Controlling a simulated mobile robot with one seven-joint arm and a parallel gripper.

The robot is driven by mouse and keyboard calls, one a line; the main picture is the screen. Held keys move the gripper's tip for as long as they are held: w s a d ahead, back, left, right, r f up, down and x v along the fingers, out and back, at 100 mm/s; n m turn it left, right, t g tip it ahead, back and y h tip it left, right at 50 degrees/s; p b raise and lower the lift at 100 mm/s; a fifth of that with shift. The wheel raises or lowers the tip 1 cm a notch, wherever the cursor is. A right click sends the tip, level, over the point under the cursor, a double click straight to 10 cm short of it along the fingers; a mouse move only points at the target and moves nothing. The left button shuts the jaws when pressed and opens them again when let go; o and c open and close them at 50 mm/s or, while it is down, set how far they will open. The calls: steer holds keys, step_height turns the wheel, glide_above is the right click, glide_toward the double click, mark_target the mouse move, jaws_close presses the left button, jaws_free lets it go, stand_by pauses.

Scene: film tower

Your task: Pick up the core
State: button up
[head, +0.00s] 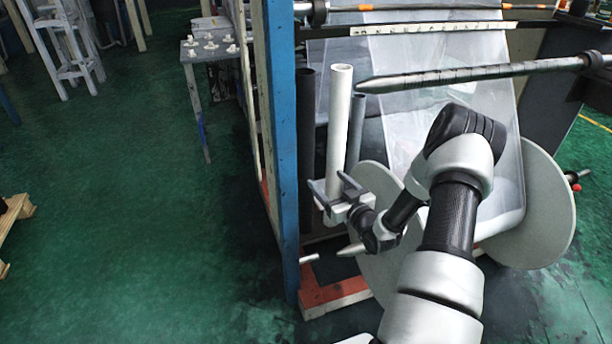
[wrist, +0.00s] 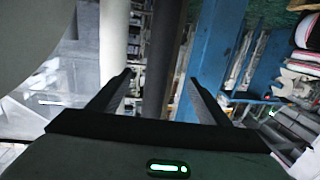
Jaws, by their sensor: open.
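Several upright tubes that look like cores stand by the machine's blue post. A white tube (head: 341,110) stands in the middle in the head view, with a dark tube (head: 306,125) to its left and a grey tube (head: 355,130) to its right. I cannot tell which is the core meant. My gripper (head: 334,184) is open and empty at the lower part of the white tube. In the wrist view, a dark tube (wrist: 158,55) shows between my open fingers (wrist: 160,76). The white tube (wrist: 113,35) is left, partly behind the left finger.
The blue post (head: 282,150) stands close left of the tubes. A pointed shaft (head: 460,77) juts out above my arm. Large pale discs (head: 550,205) flank the film roll (head: 505,190). The green floor (head: 130,200) at left is mostly clear.

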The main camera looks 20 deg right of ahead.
mark_target(309, 161)
steer(key=shift+t, duration=0.3)
steer(key=w, duration=0.3)
steer(key=w+a+b, duration=0.1)
steer(key=w, duration=0.3)
steer(key=w+b, duration=0.1)
steer(key=w, duration=0.3)
steer(key=shift+w+a+f, duration=0.1)
steer(key=shift+a+f, duration=0.25)
steer(key=w, duration=0.3)
steer(key=w+b, duration=0.1)
steer(key=w, duration=0.1)
steer(key=shift+w+a, duration=0.3)
steer(key=shift+w, duration=0.05)
steer(key=shift+r, duration=0.15)
steer(key=c, duration=1.5)
